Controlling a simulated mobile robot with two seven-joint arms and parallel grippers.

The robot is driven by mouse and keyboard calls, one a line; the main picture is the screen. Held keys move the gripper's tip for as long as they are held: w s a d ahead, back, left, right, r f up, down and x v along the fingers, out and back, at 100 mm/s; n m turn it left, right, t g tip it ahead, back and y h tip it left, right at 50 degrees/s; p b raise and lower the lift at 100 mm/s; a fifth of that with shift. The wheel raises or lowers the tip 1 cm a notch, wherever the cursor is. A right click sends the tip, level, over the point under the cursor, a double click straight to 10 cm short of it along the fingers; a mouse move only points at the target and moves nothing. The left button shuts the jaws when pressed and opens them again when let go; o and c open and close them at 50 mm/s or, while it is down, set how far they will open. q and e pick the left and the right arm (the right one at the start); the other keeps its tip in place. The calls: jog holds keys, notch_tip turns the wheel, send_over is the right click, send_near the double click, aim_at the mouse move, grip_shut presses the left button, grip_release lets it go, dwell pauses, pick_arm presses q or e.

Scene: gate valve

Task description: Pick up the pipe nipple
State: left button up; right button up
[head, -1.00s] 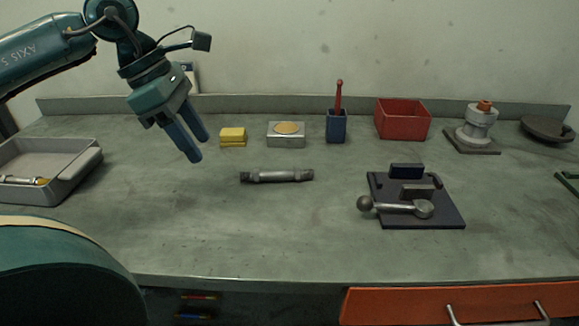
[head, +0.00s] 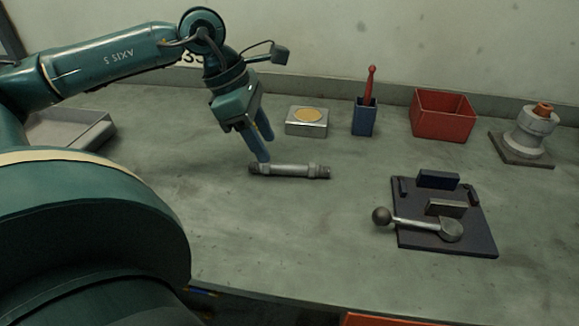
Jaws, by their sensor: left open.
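The pipe nipple (head: 292,171) is a grey metal tube with dark ends, lying flat on the bench in the middle of the head view. My left gripper (head: 267,149) is open, with its blue fingers pointing down just behind the left part of the nipple. One fingertip overlaps the nipple's left end in the picture; I cannot tell whether it touches. My right gripper is not in view.
A fixture plate (head: 470,236) with a ball-ended lever (head: 408,222) lies to the right. Behind are a metal box with a tan round top (head: 306,130), a blue holder (head: 364,119), a red bin (head: 443,116) and a valve part (head: 533,132). A grey tray (head: 100,130) is at left.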

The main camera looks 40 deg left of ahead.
aim_at(279, 164)
pick_arm(q)
jog(key=x, duration=0.5)
jog(key=shift+d, duration=0.25)
grip_shut()
